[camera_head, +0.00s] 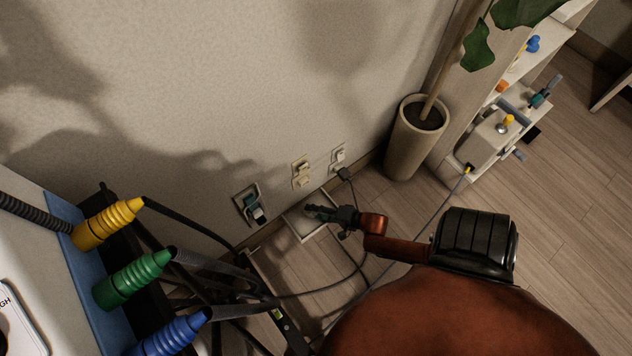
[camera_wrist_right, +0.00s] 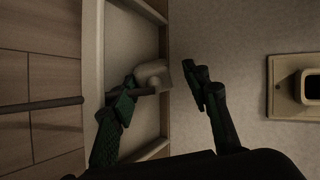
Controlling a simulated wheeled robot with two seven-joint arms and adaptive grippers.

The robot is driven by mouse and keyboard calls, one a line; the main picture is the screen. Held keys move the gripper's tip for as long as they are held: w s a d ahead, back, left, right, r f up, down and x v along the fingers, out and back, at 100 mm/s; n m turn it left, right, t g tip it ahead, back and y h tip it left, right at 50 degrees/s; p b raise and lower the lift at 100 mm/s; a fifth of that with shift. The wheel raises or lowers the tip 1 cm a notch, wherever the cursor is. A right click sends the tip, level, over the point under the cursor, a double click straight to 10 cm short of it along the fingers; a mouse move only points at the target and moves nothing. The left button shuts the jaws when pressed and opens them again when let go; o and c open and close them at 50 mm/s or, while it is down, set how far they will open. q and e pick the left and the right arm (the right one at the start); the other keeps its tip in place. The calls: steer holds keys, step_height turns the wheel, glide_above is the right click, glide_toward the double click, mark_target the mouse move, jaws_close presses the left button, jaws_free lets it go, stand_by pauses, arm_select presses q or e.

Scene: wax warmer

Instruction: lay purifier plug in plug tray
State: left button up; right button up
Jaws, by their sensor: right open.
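The plug tray (camera_head: 290,222) is a shallow, pale-rimmed tray on the floor against the wall. My right gripper (camera_head: 312,211) is over the tray with fingers apart (camera_wrist_right: 165,95). My left gripper is not in view.
A potted plant (camera_head: 405,145) stands right. Cables and a power strip (camera_head: 280,318) lie nearer.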

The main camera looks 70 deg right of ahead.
steer(key=shift+s+f, duration=0.1)
steer(key=shift+s, duration=0.55)
steer(key=v, duration=1.1)
steer(key=shift+w+r, duration=0.2)
steer(key=shift+r, duration=0.1)
